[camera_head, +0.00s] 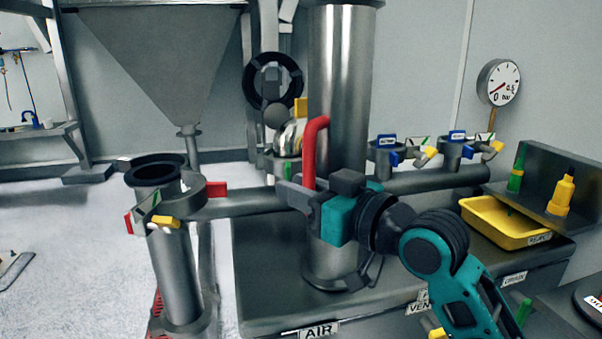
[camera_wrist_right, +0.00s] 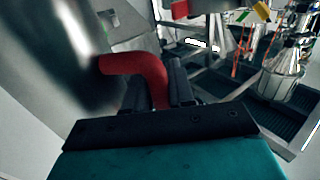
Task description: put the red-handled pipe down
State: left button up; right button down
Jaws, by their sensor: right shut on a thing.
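The red-handled pipe is a tall steel cylinder (camera_head: 340,90) standing upright on the grey bench. Its bent red handle (camera_head: 314,150) is on its left side in the head view. My right gripper (camera_head: 298,192) is shut on the lower part of that handle. In the right wrist view the red handle (camera_wrist_right: 140,68) runs from the steel wall down between the two dark fingers (camera_wrist_right: 165,92). The pipe's lower end is close to or on the bench top; I cannot tell whether it touches. My left gripper is not in view.
A horizontal steel pipe (camera_head: 250,202) with valves crosses behind the cylinder. A short upright pipe (camera_head: 173,270) stands left. A yellow tray (camera_head: 500,226) and bottles are at the right. A hopper (camera_head: 155,65) hangs at the back left. Bare bench (camera_head: 265,280) lies left of the cylinder.

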jog(key=shift+r, duration=0.15)
jog(key=c, duration=1.4)
grip_release()
jog(key=shift+f, duration=0.35)
jog(key=o, duration=0.4)
jog(key=shift+o, duration=0.2)
jog(key=shift+r, duration=0.1)
jog(key=v, duration=1.2)
jog(key=shift+r, duration=0.1)
